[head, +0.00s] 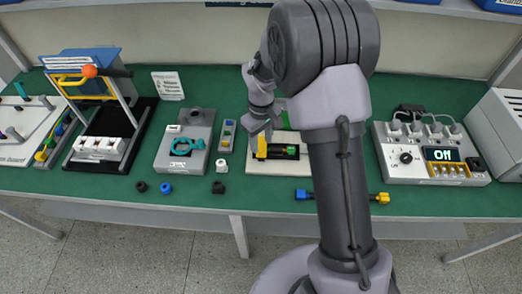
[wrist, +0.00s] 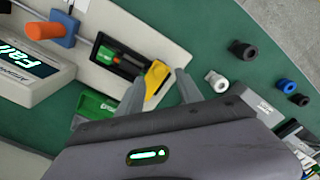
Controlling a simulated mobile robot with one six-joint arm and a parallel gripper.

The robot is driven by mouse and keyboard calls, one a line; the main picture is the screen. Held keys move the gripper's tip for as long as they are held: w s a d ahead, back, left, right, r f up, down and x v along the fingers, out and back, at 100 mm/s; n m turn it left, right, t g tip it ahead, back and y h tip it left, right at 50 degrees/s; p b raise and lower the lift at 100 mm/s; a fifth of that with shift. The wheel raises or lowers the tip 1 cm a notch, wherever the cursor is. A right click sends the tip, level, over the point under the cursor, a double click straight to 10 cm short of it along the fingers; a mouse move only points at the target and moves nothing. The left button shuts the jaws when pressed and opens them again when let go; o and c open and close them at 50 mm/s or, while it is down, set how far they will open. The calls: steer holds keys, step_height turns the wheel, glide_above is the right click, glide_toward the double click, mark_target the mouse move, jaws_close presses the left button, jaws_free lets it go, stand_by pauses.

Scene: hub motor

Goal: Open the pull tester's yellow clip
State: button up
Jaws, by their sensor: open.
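The pull tester shows in the wrist view as a pale body (wrist: 85,72) with a screen (wrist: 22,72) that reads "Fail" and an orange knob (wrist: 43,31) on a rod. Its yellow clip (wrist: 157,78) sits at the end of a dark slot holding a green and black part (wrist: 122,62). In the head view the yellow clip (head: 262,153) is just below my gripper (head: 261,137). My gripper (wrist: 160,79) is open, with one finger on each side of the clip. I cannot tell whether the fingers touch it. My arm hides much of the tester in the head view.
Black (head: 141,187), blue (head: 166,188) and white (head: 222,165) caps lie on the green table. A grey fixture (head: 186,140) stands left of the tester. A blue and yellow bar (head: 303,195) lies in front. A power unit (head: 430,155) reading "Off" stands right.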

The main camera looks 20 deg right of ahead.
mark_target(261, 149)
step_height(261, 149, down, 3)
steer(key=shift+f+b, duration=0.15)
steer(key=shift+b, duration=0.15)
steer(key=shift+c, duration=0.2)
jaws_close()
stand_by(1.1)
